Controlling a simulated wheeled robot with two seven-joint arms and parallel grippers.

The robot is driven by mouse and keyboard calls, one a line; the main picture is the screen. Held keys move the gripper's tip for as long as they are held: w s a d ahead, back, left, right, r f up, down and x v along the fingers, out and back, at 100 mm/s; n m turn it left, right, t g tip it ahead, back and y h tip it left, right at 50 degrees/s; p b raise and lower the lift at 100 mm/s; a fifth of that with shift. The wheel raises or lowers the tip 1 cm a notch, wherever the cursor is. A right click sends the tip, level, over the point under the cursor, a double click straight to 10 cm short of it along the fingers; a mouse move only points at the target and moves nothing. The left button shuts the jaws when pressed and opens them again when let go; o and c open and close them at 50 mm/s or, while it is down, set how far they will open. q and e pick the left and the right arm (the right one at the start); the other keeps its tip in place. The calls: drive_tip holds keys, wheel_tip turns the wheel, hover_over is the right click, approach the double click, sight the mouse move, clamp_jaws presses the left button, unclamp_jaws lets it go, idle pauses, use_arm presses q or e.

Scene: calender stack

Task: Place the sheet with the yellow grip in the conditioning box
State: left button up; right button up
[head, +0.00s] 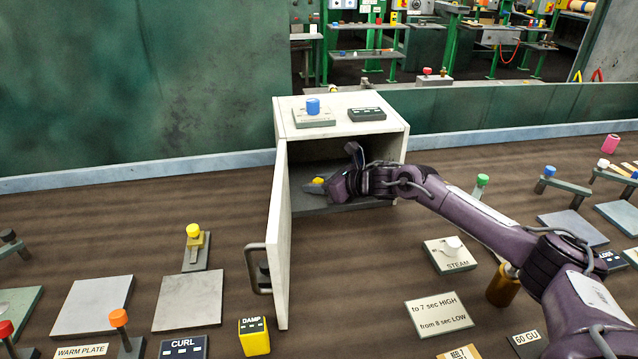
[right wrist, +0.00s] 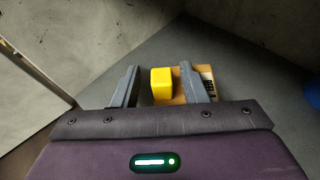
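The white conditioning box (head: 349,131) stands at the centre of the table. Its door (head: 280,240) is swung open towards me. My right gripper (head: 317,186) reaches into the box through the open front. The yellow grip (head: 318,181) shows at its fingers, inside the box. In the right wrist view, my right gripper (right wrist: 159,86) is open. The yellow grip (right wrist: 161,84) is between the two fingers, with a visible gap on each side. A tan sheet with a dark printed label (right wrist: 206,72) lies under the grip, partly hidden by the fingers. My left gripper is not in view.
A blue knob (head: 313,106) and a dark panel (head: 367,114) sit on the box top. A yellow DAMP block (head: 254,337) stands near the door's lower edge. A STEAM switch (head: 449,255) and a timing card (head: 439,313) lie right of the door, near my right arm.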

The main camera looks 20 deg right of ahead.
drive_tip(key=shift+r, duration=0.15)
drive_tip(key=shift+s+d, duration=0.2)
drive_tip(key=b+v, duration=0.1)
drive_tip(key=v, duration=0.9)
drive_tip(key=shift+s+r, duration=0.1)
drive_tip(key=shift+s, duration=0.05)
drive_tip(key=shift+s+d+r+b, duration=0.25)
drive_tip(key=shift+s+r+b, duration=0.1)
drive_tip(key=shift+s, duration=0.1)
drive_tip(key=shift+f, duration=0.1)
